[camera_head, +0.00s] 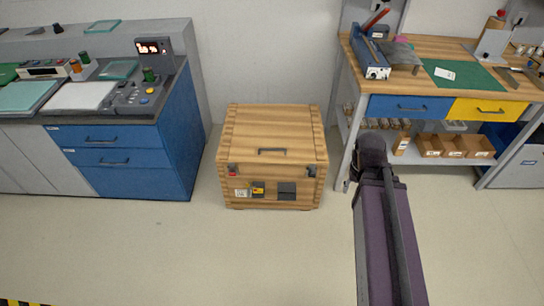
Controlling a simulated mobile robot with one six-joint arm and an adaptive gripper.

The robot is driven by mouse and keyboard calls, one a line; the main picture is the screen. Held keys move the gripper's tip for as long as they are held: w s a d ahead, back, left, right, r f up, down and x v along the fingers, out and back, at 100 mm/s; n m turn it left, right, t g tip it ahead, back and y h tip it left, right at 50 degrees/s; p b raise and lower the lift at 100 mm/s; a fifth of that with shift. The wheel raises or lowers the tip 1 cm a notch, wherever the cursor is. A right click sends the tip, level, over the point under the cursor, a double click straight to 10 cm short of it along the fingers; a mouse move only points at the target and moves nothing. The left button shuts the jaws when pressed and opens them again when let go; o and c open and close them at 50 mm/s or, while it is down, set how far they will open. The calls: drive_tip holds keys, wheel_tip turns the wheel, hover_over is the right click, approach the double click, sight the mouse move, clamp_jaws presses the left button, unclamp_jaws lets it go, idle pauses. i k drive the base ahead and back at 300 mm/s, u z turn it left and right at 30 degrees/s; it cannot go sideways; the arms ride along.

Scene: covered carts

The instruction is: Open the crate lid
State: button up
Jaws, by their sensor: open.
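A wooden crate (272,190) stands on the floor near the middle of the view, in front of the wall. Its wooden lid (270,125) lies flat and closed on top. A dark bar handle (272,151) is on the lid near its front edge. Small dark and red fittings sit at the front corners below the lid. The crate's front carries a white label, a yellow-and-black label and a dark plate. My arm reaches up from the bottom right, to the right of the crate and apart from it. My gripper does not show.
A blue cabinet (128,168) with a control panel stands left of the crate. At right, a workbench (455,48) has drawers and a lower shelf with cardboard bins (455,147). The floor (200,255) in front of the crate is clear. Yellow-black tape marks the bottom left.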

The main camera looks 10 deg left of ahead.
sight(264, 134)
drive_tip(key=k, duration=0.25)
drive_tip(key=z, duration=0.15)
drive_tip(key=i, duration=1.1)
drive_tip(key=z, duration=0.05)
